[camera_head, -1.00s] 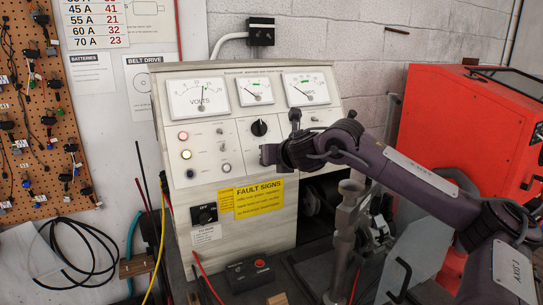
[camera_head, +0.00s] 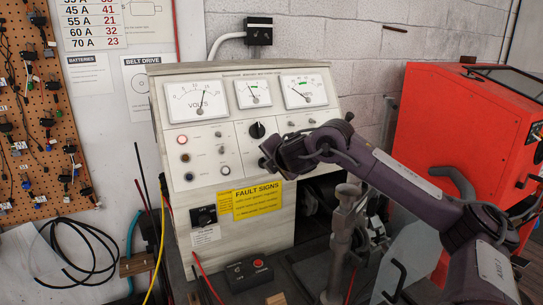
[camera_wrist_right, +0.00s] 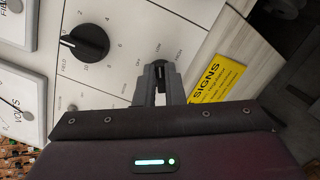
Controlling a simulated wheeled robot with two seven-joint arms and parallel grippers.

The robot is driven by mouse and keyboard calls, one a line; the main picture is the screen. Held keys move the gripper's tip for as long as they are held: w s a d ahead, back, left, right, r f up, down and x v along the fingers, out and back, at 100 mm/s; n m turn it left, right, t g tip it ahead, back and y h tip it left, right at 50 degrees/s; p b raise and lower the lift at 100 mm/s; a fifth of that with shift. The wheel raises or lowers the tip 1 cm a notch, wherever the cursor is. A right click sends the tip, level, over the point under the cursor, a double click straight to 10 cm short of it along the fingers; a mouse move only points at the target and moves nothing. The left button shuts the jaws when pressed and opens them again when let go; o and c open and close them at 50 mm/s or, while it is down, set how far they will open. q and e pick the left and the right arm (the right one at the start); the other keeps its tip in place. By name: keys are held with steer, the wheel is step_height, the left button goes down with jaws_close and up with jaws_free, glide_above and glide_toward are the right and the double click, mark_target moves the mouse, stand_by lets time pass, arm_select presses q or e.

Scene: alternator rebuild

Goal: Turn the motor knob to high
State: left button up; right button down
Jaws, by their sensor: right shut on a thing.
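The motor knob (camera_wrist_right: 160,74) is a small black knob in the wrist view, with the words OFF, LOW and HIGH around it on the pale panel. My right gripper (camera_wrist_right: 159,82) is shut on it, one grey finger on each side. The knob's top shows below LOW, but the fingers hide much of it, so its exact setting is hard to tell. In the head view my right gripper (camera_head: 267,162) is at the panel front and hides the knob. My left gripper is not in view.
A larger black numbered knob (camera_wrist_right: 88,42) sits close by; it also shows in the head view (camera_head: 257,130). A yellow FAULT SIGNS label (camera_head: 257,199) is below my gripper. A post-like tool (camera_head: 341,235) stands under my forearm. A red cabinet (camera_head: 465,145) is at the right.

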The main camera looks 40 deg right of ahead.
steer(key=shift+s+f+m+g+p, duration=0.15)
steer(key=shift+m+p, duration=0.5)
steer(key=shift+m, duration=1)
steer(key=shift+w+f+m+g+p, duration=0.1)
steer(key=shift+m+g+p, duration=0.15)
steer(key=shift+m+p, duration=0.9)
steer(key=shift+s+f+m+g+p, duration=0.1)
steer(key=shift+m+g+p, duration=0.1)
steer(key=shift+m, duration=1.9)
steer(key=c, duration=1.5)
jaws_free()
steer(key=shift+s+r, duration=0.1)
steer(key=b+v, duration=0.2)
steer(key=v, duration=0.5)
steer(key=shift+s+r, duration=0.2)
steer(key=shift+s, duration=0.1)
